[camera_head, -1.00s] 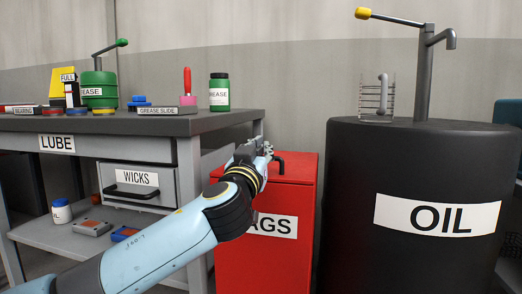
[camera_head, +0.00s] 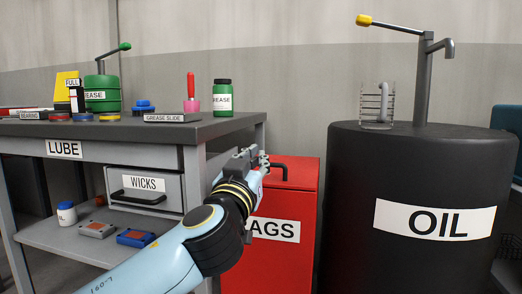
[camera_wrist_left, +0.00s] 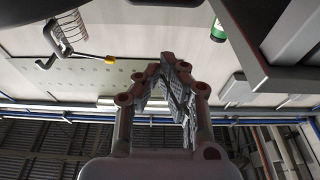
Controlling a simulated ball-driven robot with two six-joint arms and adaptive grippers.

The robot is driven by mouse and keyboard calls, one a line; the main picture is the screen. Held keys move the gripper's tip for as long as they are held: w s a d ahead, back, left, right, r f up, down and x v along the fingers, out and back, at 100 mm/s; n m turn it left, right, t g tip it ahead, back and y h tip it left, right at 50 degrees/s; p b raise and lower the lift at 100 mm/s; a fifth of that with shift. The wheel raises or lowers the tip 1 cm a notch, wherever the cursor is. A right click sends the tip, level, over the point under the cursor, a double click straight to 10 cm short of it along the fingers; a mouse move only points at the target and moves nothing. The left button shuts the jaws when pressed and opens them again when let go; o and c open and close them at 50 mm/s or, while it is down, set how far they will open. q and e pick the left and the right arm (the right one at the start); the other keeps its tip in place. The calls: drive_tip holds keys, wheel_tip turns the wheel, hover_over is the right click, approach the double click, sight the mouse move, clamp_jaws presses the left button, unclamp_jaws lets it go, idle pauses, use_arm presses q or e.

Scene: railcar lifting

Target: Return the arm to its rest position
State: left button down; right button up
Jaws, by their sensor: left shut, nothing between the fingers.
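My left arm comes in from the lower left in the head view. Its gripper (camera_head: 256,160) is in front of the red bin (camera_head: 290,205), close to the bin's lid and dark handle. In the left wrist view the gripper (camera_wrist_left: 172,62) has its fingers together with nothing between them. I cannot tell from the head view whether the gripper touches the bin. The arm hides part of the bin's label, which reads "AGS". My right gripper is not in view.
A grey LUBE bench (camera_head: 215,128) stands at left with a WICKS drawer (camera_head: 143,186), a green grease bottle (camera_head: 222,98) and several small items. A large black OIL drum (camera_head: 420,165) with a pump (camera_head: 424,80) stands at right. The bench's right edge is close to my gripper.

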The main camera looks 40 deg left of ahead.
use_arm(q)
drive_tip(key=shift+v, duration=0.95)
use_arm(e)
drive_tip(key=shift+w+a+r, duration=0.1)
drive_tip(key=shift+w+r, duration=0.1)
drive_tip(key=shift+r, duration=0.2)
